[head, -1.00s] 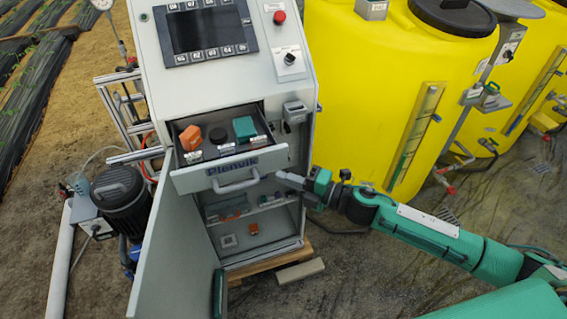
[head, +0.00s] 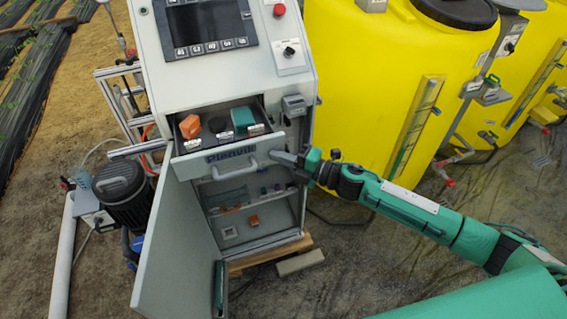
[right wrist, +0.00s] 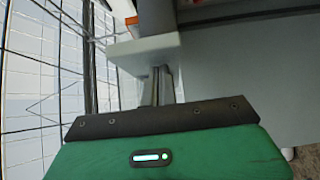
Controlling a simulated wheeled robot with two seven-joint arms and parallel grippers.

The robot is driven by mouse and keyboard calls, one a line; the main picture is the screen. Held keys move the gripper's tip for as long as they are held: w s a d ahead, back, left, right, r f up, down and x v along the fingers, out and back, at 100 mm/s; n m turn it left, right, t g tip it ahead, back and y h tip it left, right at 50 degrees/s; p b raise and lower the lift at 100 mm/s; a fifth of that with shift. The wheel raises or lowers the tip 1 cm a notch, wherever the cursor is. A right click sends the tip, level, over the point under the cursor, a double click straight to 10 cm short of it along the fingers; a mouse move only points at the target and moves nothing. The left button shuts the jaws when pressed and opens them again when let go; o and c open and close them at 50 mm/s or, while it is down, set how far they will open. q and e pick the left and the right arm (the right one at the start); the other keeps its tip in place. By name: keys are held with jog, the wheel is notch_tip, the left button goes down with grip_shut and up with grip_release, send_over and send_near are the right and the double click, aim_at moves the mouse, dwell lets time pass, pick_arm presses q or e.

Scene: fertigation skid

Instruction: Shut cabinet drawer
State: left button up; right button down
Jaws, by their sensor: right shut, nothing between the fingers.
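The cabinet drawer (head: 215,163) is partly open, its pale grey front marked "Plenvik" standing out from the cabinet (head: 222,75). Its bar handle (head: 235,171) is on the front's lower part. An orange block (head: 190,126), a dark round knob and a green block (head: 242,118) sit inside. My right gripper (head: 276,156) is shut and empty, its tips at the right end of the drawer front, right of the handle. In the right wrist view, the closed fingers (right wrist: 160,88) reach to the panel edge (right wrist: 146,48); contact is hard to tell. My left gripper is out of view.
The cabinet door (head: 175,245) hangs open at the lower left. Small parts lie on shelves below the drawer. A yellow tank (head: 375,90) stands right of the cabinet, a black motor (head: 122,195) on the left. Open floor lies at front right.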

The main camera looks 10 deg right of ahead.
aim_at(263, 122)
jog(key=w+b, duration=0.1)
jog(key=w, duration=0.4)
jog(key=w+a+b, duration=0.1)
jog(key=w, duration=0.4)
jog(key=w+a+b, duration=0.1)
jog(key=w, duration=0.4)
